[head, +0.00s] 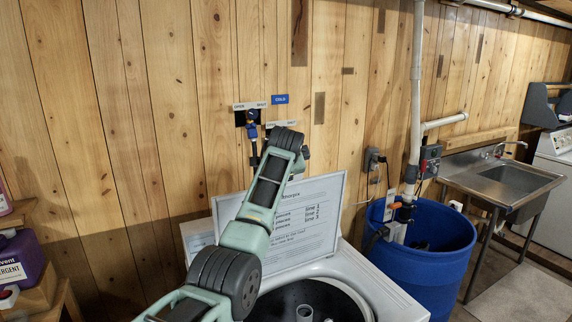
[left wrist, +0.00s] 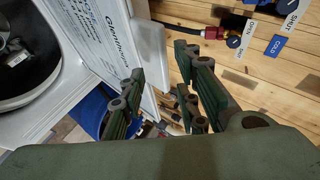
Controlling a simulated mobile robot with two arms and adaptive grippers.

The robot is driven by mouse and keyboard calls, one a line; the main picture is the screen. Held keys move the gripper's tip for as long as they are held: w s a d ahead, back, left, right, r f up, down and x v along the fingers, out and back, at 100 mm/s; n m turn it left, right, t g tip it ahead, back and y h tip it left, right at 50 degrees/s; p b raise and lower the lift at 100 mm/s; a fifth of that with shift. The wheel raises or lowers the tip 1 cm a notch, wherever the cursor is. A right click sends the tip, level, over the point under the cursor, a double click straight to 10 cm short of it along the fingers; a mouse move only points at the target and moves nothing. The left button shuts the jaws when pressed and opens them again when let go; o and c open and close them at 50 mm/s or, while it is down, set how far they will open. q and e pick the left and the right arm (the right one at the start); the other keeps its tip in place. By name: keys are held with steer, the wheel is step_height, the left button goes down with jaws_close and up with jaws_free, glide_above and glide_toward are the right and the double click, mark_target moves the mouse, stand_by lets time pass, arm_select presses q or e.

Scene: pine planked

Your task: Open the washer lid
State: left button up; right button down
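The washer (head: 372,282) is a white top-loader with a dark drum opening, low in the middle of the head view. Its lid (head: 318,214) stands raised and tilted back near the wall, with printed text on its inner face. In the left wrist view the lid (left wrist: 98,32) is at upper left, and the washer's drum (left wrist: 28,78) is at far left. My left gripper (left wrist: 161,64) is open, with the lid's edge showing between its fingers; contact cannot be told. In the head view my left arm hides the gripper and part of the lid. My right gripper is not in view.
A plank wall with valves (head: 252,124) and a blue COLD sign (head: 280,99) rises behind the washer. A blue barrel (head: 425,262) stands to the right, then a metal sink (head: 512,180). A purple detergent jug (head: 22,262) is at far left.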

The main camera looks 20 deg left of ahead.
arm_select(q)
steer(key=v, duration=0.8)
steer(key=shift+s+d, duration=0.2)
steer(key=shift+s, duration=0.1)
